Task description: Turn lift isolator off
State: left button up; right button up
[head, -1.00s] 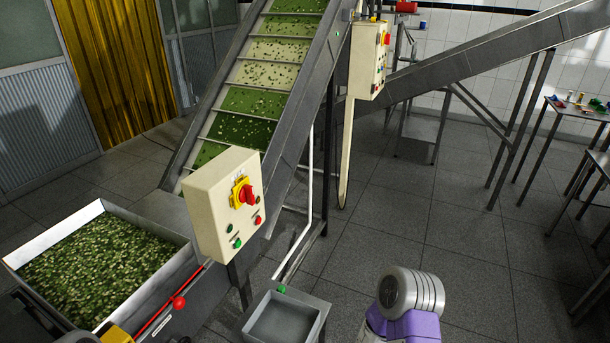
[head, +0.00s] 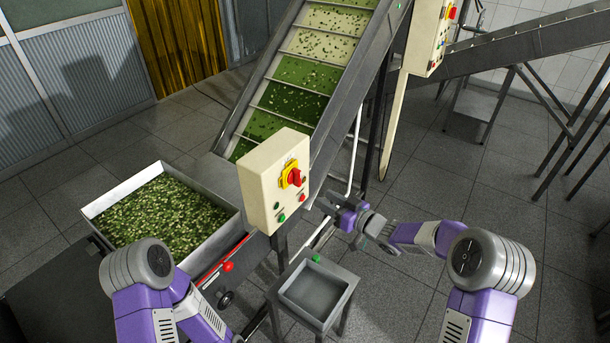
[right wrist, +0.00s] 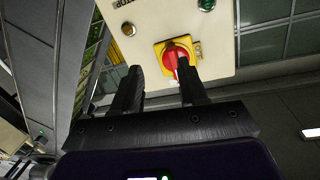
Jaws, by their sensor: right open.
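The lift isolator is a red rotary knob (head: 296,178) on a yellow plate, on the front of a cream control box (head: 262,185). Its exact handle angle is hard to tell. In the right wrist view the red knob (right wrist: 172,60) shows beyond the fingers, nearer the right finger, which partly overlaps it. My right gripper (head: 325,203) is to the right of the box and slightly lower than the knob. It is open and empty, its two fingers (right wrist: 158,75) pointing toward the panel. My left arm shows at the lower left, but its gripper is out of view.
Green and red buttons sit below the knob. A steel hopper of green pieces (head: 236,220) stands left, with a red-knobbed lever (head: 228,267) beside it. A steel tray stand (head: 341,296) is below the box. The inclined conveyor (head: 345,105) rises behind.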

aim_at(301, 175)
jog(key=shift+w+a+r+n+g+y, duration=0.2)
jog(key=shift+w+a+r+n+y, duration=0.25)
jog(key=shift+w+a+r, duration=0.55)
jog(key=shift+w+a+r+n+g+y, duration=0.2)
jog(key=shift+w+a+r+n, duration=0.45)
jog(key=shift+a, duration=0.6)
jog(key=shift+w+a+r+n+g+y, duration=0.2)
jog(key=shift+w+a+r+n+y, duration=0.2)
jog(key=shift+w+a+r, duration=0.5)
jog(key=shift+s+a+r, duration=0.1)
jog(key=shift+s+a, duration=0.05)
jog(key=shift+s, duration=0.05)
grip_shut()
